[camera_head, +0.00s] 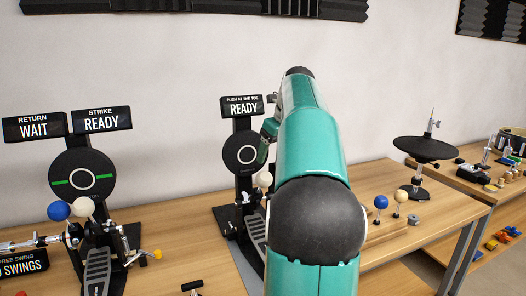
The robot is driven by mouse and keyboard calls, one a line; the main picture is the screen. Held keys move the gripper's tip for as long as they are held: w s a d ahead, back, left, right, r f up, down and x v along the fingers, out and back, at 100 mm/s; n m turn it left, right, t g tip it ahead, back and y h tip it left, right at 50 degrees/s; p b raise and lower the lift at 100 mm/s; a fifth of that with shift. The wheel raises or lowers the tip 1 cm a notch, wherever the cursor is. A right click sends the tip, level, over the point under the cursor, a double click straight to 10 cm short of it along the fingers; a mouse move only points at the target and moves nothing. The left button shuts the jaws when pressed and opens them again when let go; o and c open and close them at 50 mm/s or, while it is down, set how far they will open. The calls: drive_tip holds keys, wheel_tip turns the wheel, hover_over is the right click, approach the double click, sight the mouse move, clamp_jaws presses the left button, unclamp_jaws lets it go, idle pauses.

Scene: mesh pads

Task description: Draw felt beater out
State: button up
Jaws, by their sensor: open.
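A pale round beater head (265,179) shows at the pedal of the middle drum pad (246,150), under its READY sign. Which beater is the felt one I cannot tell for sure. The left pedal carries a blue ball head (58,210) and a cream ball head (84,207). My teal arm fills the middle of the view and hides much of the middle pedal's right side. My gripper (264,155) shows only in part beyond the arm, in front of the middle pad and just above the pale head. It is open; its fingertips are mostly hidden.
The left pad (84,178) stands under WAIT and READY signs. Another blue ball (381,202) and cream ball (400,197) stand on a wooden block at right. A dark round pad on a stand (425,149) is beyond. A side shelf holds small parts.

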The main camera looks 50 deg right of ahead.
sight(266, 179)
drive_tip(key=x, duration=1.3)
drive_tip(key=shift+d+f, duration=0.2)
drive_tip(key=shift+f, duration=0.15)
drive_tip(key=c, duration=1.1)
drive_tip(key=shift+s+a+r, duration=0.25)
drive_tip(key=shift+s+r, duration=0.2)
drive_tip(key=shift+r, duration=0.25)
drive_tip(key=shift+s+a+r, duration=0.3)
drive_tip(key=shift+s+r, duration=0.1)
drive_tip(key=shift+r, duration=0.25)
drive_tip(key=shift+s+a+r, duration=0.25)
drive_tip(key=shift+s+r, duration=0.2)
drive_tip(key=shift+r, duration=0.25)
drive_tip(key=shift+r, duration=1.5)
